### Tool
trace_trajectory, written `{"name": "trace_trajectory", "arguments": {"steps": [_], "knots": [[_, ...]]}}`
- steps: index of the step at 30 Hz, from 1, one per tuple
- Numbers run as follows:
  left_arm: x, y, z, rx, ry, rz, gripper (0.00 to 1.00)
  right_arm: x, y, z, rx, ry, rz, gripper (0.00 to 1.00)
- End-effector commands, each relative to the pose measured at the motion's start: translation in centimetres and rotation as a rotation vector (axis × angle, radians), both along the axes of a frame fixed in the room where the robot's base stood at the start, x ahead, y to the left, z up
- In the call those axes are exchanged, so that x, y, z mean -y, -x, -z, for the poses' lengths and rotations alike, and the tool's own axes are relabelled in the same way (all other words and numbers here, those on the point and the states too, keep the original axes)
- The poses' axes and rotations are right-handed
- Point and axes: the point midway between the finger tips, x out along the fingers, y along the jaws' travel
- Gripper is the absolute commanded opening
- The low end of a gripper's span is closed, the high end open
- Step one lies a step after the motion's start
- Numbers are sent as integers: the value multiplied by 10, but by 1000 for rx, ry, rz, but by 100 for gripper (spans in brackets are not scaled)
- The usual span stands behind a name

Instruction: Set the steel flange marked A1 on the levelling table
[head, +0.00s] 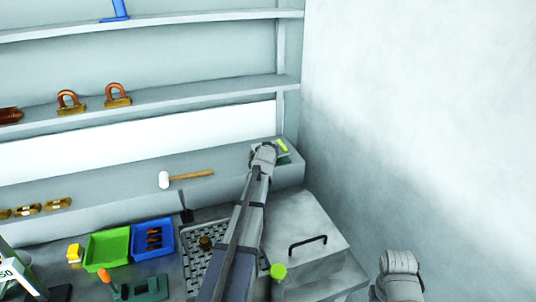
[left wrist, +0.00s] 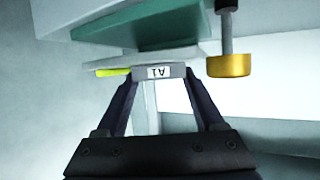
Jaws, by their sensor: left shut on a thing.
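My left gripper (left wrist: 158,80) is shut on the grey steel flange (left wrist: 141,71), whose white A1 label appears upside down between the fingertips in the left wrist view. A green-topped plate, which looks like the levelling table (left wrist: 165,27), lies just beyond the flange in that view. A brass knob (left wrist: 229,66) on a stem is at its right. I cannot tell whether the flange touches the table. In the head view my left arm reaches to the ledge corner, beside the partly hidden levelling table (head: 285,158); its wrist hides the fingers and flange. My right gripper is out of view.
A white-headed mallet (head: 165,180) lies on the ledge to the left. Below are a green bin (head: 108,249), a blue bin (head: 153,239) and a perforated tray (head: 193,262). A grey box with a black handle (head: 307,244) stands right of my arm, near the wall.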

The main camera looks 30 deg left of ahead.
Motion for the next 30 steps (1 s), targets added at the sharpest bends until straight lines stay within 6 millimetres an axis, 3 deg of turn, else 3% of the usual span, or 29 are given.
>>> {"name": "trace_trajectory", "arguments": {"steps": [10, 11, 18, 30], "knots": [[0, 0, 3, 1, 0, 0, 0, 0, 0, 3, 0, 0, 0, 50], [0, 0, 3, 0, 0, 0, 71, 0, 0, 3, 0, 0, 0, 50], [0, 0, 2, 0, 0, 0, 98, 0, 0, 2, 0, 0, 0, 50], [0, 0, -2, 0, 0, 0, 100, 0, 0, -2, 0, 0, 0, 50]]}}
